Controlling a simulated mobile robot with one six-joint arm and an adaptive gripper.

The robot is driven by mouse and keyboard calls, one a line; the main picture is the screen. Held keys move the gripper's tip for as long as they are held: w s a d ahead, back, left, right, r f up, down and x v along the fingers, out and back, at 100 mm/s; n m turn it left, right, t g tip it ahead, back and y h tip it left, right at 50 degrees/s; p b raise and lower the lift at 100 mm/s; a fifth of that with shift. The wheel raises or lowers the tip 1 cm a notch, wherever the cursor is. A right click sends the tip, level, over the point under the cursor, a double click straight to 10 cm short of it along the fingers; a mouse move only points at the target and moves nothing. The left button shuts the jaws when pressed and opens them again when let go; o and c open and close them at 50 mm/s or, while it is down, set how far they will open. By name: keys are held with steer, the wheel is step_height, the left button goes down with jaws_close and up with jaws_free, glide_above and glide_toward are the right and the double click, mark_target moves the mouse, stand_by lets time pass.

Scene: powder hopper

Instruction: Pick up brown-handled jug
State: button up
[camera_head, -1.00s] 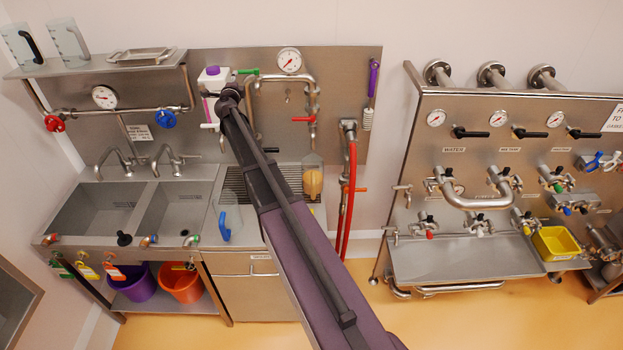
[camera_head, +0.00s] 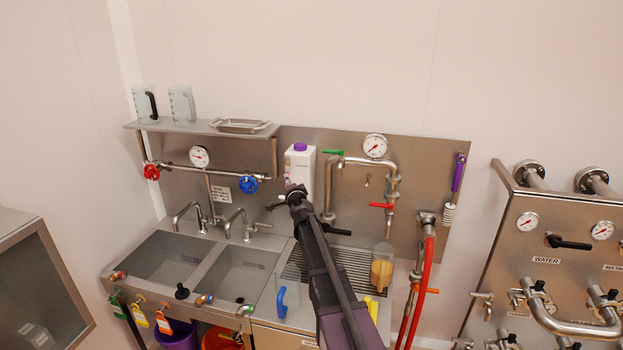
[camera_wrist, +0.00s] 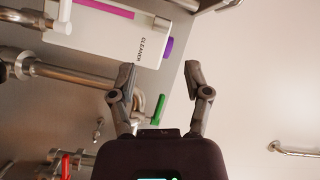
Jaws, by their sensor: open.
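A clear jug with an ochre-brown handle (camera_head: 381,273) stands on the right part of the ribbed draining board in the head view, right of my arm. A clear jug with a blue handle (camera_head: 281,300) stands left of my arm at the board's front. My gripper (camera_head: 297,192) is in front of the lower part of the white cleaner bottle, up and left of the brown-handled jug and apart from it. In the wrist view my gripper (camera_wrist: 160,80) is open with nothing between its fingers. The jug does not show in the wrist view.
The cleaner bottle (camera_wrist: 125,35) and a green-handled valve (camera_wrist: 158,109) are near my fingers in the wrist view. A pipe with a red lever (camera_head: 381,206) and a red hose (camera_head: 420,290) stand by the jug. Two more jugs stand on the shelf (camera_head: 190,127).

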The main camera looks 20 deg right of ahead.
steer(key=s+a+f+n+g+y+b, duration=0.3)
steer(key=s+a+f+n+g+b, duration=0.25)
steer(key=s+f, duration=0.5)
steer(key=s+a+f+n+g+y+b, duration=0.35)
steer(key=s+a+f+n, duration=0.25)
steer(key=s+a+f, duration=0.4)
steer(key=s+d+f+n+g+h+b, duration=0.1)
steer(key=s+d+f+g+h+b, duration=0.1)
steer(key=s+f, duration=0.5)
steer(key=s+d+f+n+g+h+b, duration=0.2)
steer(key=s+f+g+b, duration=0.3)
steer(key=s, duration=1)
step_height(320, 180, down, 3)
steer(key=shift+r+g+h, duration=0.1)
steer(key=shift+g+h, duration=0.35)
steer(key=shift+g, duration=0.45)
steer(key=shift+d, duration=0.1)
steer(key=shift+c, duration=0.4)
